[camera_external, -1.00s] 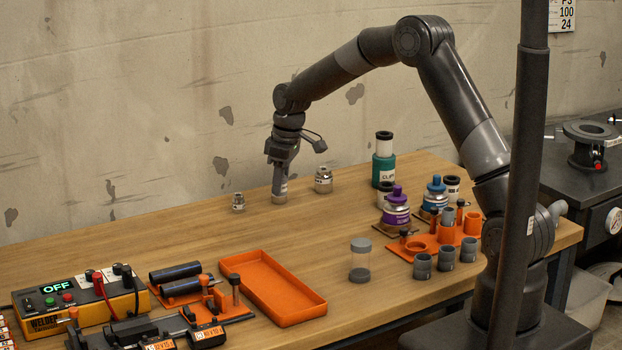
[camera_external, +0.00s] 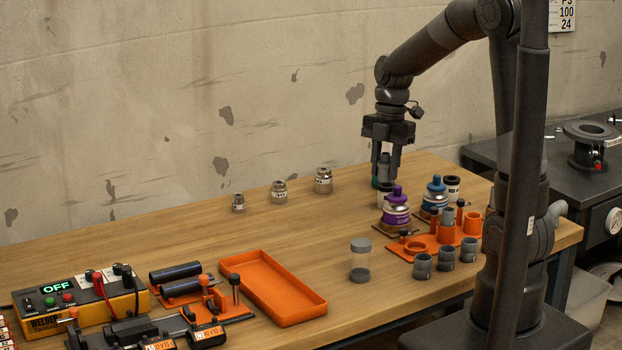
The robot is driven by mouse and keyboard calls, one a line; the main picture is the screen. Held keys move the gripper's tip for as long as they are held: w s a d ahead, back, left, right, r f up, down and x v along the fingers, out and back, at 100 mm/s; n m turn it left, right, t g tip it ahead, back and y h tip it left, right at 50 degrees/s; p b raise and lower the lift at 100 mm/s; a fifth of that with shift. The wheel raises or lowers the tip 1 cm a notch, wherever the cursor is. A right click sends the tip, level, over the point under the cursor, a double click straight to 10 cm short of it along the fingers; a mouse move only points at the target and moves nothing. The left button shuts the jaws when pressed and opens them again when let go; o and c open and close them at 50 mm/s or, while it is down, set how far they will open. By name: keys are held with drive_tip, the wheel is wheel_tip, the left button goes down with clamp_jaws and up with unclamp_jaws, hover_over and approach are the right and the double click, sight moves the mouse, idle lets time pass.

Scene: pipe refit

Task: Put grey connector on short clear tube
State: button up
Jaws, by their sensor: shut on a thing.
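A short clear tube (camera_external: 360,262) stands upright at the front middle of the table, with grey bands at its top and bottom. Grey connectors stand in a row to its right: one (camera_external: 422,268) nearest, a second (camera_external: 446,259) and a third (camera_external: 468,250). My gripper (camera_external: 386,172) points down over the back right of the table, behind the purple-capped can. Its jaws are shut on a grey cylindrical thing (camera_external: 384,166), too small and partly hidden to name surely. The teal container there is mostly hidden behind the gripper.
Purple-capped (camera_external: 397,211) and blue-capped (camera_external: 435,196) cans stand close to my gripper, beside an orange rack (camera_external: 422,239). Three metal fittings (camera_external: 279,192) line the back. An orange tray (camera_external: 270,287) and a welder box (camera_external: 75,302) are at the left. The middle of the table is clear.

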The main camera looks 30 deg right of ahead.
drive_tip(key=s+d+n, duration=0.2)
drive_tip(key=s+n, duration=0.2)
drive_tip(key=s, duration=0.3)
hover_over(361, 243)
drive_tip(key=f, duration=0.6)
drive_tip(key=shift+w+d+f, duration=0.1)
drive_tip(key=shift+d+f, duration=0.1)
drive_tip(key=shift+f, duration=2.05)
drive_tip(key=shift+f, duration=0.15)
drive_tip(key=o, duration=1)
drive_tip(key=shift+c, duration=0.2)
